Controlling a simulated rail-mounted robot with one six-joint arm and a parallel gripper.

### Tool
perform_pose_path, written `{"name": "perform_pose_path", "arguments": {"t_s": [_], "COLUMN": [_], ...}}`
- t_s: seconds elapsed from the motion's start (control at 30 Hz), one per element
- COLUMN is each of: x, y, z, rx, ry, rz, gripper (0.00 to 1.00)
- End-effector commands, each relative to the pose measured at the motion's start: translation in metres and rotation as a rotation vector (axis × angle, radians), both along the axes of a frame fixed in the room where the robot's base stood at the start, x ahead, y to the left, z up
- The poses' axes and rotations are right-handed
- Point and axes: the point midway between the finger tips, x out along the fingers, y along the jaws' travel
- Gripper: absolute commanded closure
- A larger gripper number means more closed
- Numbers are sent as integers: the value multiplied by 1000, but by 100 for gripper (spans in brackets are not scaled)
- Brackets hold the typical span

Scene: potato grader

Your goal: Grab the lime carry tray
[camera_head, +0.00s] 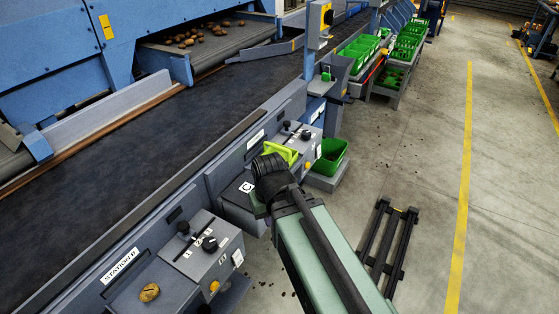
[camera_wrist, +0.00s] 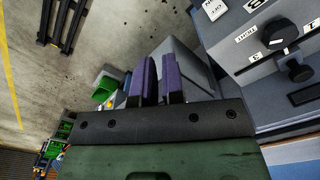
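The lime carry tray (camera_head: 281,152) shows in the head view as a bright yellow-green shape beside the grey control box in the middle. Its lower part is hidden behind my dark wrist. I cannot make it out for sure in the wrist view. My gripper (camera_wrist: 159,78) shows there as two purple fingers with a gap between them and nothing held. In the head view my wrist is just in front of the tray, and the fingertips are hidden. I cannot tell whether they touch it.
A darker green crate (camera_head: 330,157) stands to the right of the tray. The Station B control box (camera_head: 190,262), with a potato (camera_head: 150,292) on it, is at lower left. The dark conveyor belt (camera_head: 120,180) runs along the left. A black pallet-like frame (camera_head: 387,240) lies on open floor at right.

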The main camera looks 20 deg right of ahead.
Motion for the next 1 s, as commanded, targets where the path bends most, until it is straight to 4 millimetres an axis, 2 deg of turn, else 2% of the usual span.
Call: {"name": "perform_pose_path", "arguments": {"t_s": [0.03,0.23,0.47,0.57,0.67,0.77,0.83,0.9,0.97,1.0], "x": [0,0,0,0,8,38,69,108,139,158], "y": [0,0,0,-12,-48,-91,-121,-157,-189,-212], "z": [0,0,-1,-17,-58,-112,-145,-165,-164,-155], "rx": [0,0,0,0,2,129,317,575,840,1030], "ry": [0,0,0,0,0,-21,-57,-77,-51,0], "rz": [0,0,-1,-29,-115,-266,-488,-796,-1078,-1258], "gripper": [83,53,53,53,53,53,53,53,53,53]}}
